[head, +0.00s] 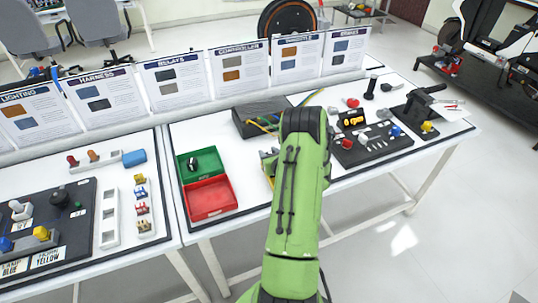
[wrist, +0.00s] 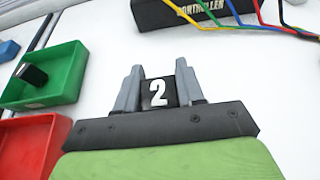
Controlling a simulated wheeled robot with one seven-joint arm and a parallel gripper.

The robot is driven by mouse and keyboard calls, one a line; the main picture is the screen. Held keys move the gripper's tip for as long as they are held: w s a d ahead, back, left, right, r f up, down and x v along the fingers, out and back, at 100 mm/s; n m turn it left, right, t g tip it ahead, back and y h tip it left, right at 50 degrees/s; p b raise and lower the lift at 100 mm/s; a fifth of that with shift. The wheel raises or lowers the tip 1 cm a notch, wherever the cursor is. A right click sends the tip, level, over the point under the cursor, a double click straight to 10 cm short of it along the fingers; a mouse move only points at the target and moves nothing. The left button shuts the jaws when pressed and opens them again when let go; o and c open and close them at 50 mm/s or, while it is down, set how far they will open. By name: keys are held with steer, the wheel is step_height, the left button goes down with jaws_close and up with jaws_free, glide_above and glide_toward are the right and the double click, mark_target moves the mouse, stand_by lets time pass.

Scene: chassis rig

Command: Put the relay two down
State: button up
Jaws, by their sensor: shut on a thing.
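In the head view my gripper (head: 268,160) is mostly hidden behind my green arm, and the relay is not visible there.
A green tray (head: 211,154) holding a black block (wrist: 33,75) and an empty red tray (head: 227,206) lie left of my gripper. The black controller box (head: 240,126) with coloured wires stands behind. A dark board with parts (head: 365,155) is to the right. White table lies between.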

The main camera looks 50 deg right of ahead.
steer(key=o, duration=1)
steer(key=shift+f, duration=0.15)
steer(key=shift+o, duration=0.2)
